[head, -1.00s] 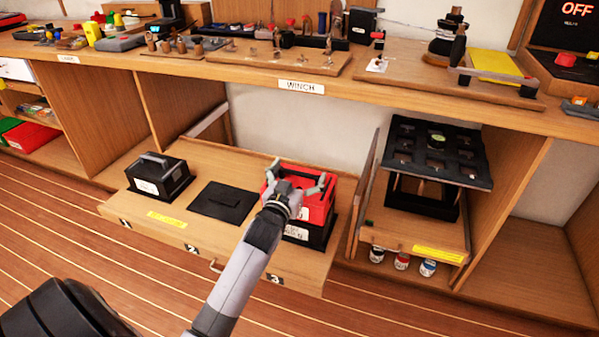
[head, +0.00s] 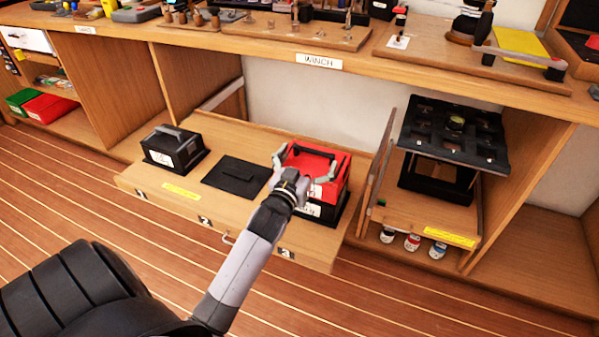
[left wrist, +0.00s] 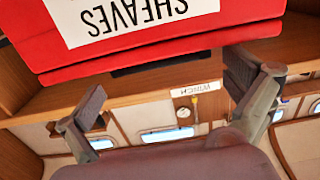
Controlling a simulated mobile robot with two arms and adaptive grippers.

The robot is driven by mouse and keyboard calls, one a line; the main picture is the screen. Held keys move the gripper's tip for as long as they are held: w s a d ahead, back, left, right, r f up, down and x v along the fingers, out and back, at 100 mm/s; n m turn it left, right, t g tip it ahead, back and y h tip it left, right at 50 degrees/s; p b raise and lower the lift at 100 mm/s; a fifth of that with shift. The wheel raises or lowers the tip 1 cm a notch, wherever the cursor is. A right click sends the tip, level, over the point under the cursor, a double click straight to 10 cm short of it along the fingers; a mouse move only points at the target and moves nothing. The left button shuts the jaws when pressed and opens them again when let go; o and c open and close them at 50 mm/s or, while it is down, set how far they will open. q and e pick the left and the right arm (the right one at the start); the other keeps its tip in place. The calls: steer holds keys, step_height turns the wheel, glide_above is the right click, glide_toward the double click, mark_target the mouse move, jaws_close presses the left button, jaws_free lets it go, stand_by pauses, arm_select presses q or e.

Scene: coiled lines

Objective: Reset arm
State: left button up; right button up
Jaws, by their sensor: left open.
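My left gripper (head: 305,163) reaches in from below in the head view, its two fingers spread apart with nothing between them. It is in front of a red box (head: 338,172) with a dark handle, which sits on a black base at the right end of the pulled-out drawer. The fingers overlap the box's near side in this view. In the left wrist view the open fingers (left wrist: 165,88) show below the red box (left wrist: 60,58), whose white label reads SHEAVES upside down. A gap shows between fingers and box there. My right gripper is not in view.
The drawer (head: 160,200) also holds a black handled box (head: 172,150) and a flat black plate (head: 236,175). A black tray rack (head: 455,130) stands right of it, above several small jars (head: 412,243). The workbench (head: 225,42) runs above. Striped floor is open at left.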

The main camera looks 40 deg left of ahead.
arm_select(q)
steer(key=v, duration=0.8)
steer(key=shift+s, duration=0.15)
